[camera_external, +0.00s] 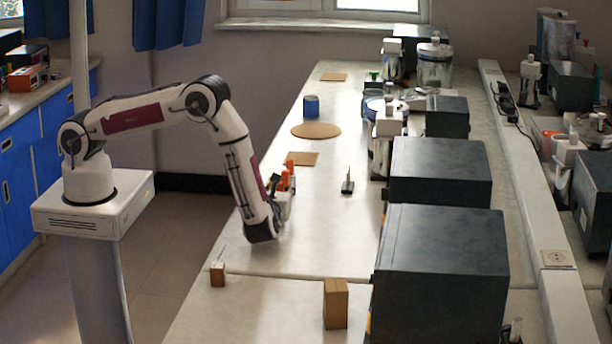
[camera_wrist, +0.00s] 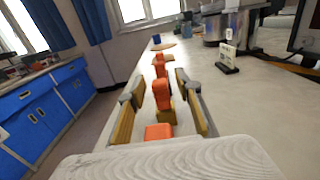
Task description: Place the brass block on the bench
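My gripper (camera_external: 284,184) is low over the left edge of the bench (camera_external: 320,230), pointing toward the far end. In the wrist view, its two fingers (camera_wrist: 160,98) stand apart, with tan inner faces. Orange pieces line up between and beyond them, including an upright one (camera_wrist: 162,94); a gap shows on each side of it. A small gold-brown patch (camera_wrist: 167,114) shows below that piece; I cannot tell whether it is the brass block. In the external view, a tan-brown upright block (camera_external: 335,304) and a smaller one (camera_external: 217,275) stand on the near bench; neither is clearly brass.
Large dark boxes (camera_external: 440,270) line the bench's right side. A small dark stand (camera_external: 347,186) is right of my gripper. A square cork mat (camera_external: 302,158), a round mat (camera_external: 316,130) and a blue cup (camera_external: 311,105) are farther back. The bench middle is largely clear.

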